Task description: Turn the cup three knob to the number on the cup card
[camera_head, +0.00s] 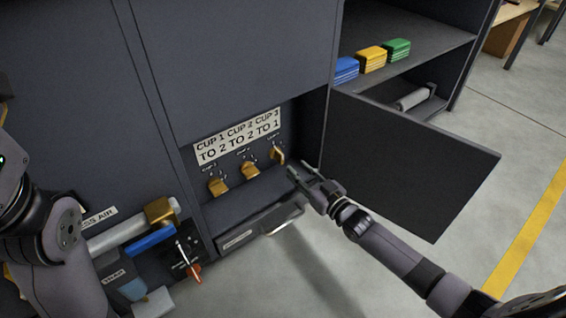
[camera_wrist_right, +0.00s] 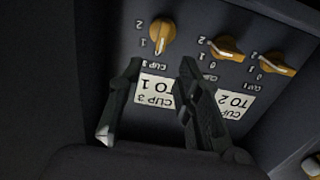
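The cup card (camera_head: 238,136) on the recessed panel reads CUP 1 TO 2, CUP 2 TO 2, CUP 3 TO 1. It is upside down in the right wrist view (camera_wrist_right: 156,92). The cup three knob (camera_head: 278,155) is the rightmost of three brass knobs. My left gripper is out of view.
The cup two knob (camera_head: 250,169) and cup one knob (camera_head: 217,186) sit to the left. An open dark door (camera_head: 410,165) stands right of the recess, close to my right arm. A ledge or drawer (camera_head: 258,226) juts out below. Blue, yellow and green stacks (camera_head: 371,59) lie on a shelf.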

